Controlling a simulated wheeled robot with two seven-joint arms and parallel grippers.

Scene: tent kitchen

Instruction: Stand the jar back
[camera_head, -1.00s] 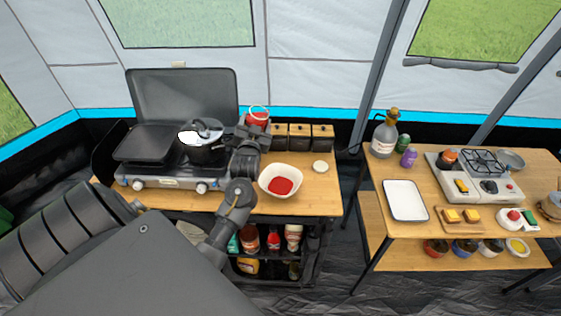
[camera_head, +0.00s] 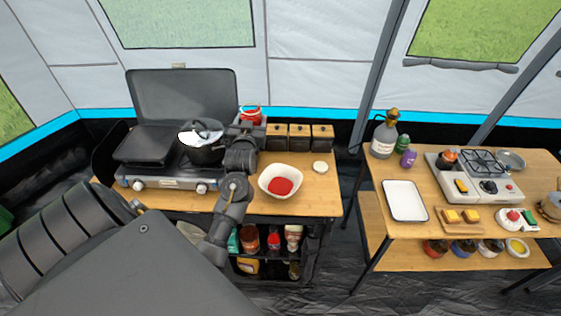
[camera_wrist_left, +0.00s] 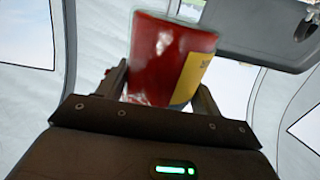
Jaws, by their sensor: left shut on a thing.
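A red jar (camera_head: 250,114) is at the back of the left table, beside the stove's raised lid. My left gripper (camera_head: 246,124) is shut on the jar, which also shows in the left wrist view (camera_wrist_left: 160,62) between the two fingers. There the jar is red with a yellow patch on its side. The gripper and forearm hide the jar's lower part in the head view, so I cannot tell whether its base touches the table. My right gripper is not in view.
Several dark wood-topped canisters (camera_head: 299,137) stand right of the jar. A white bowl with red contents (camera_head: 268,193) and a small round lid (camera_head: 320,167) are in front of them. The stove (camera_head: 165,178) with a pot (camera_head: 203,154) is at left.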

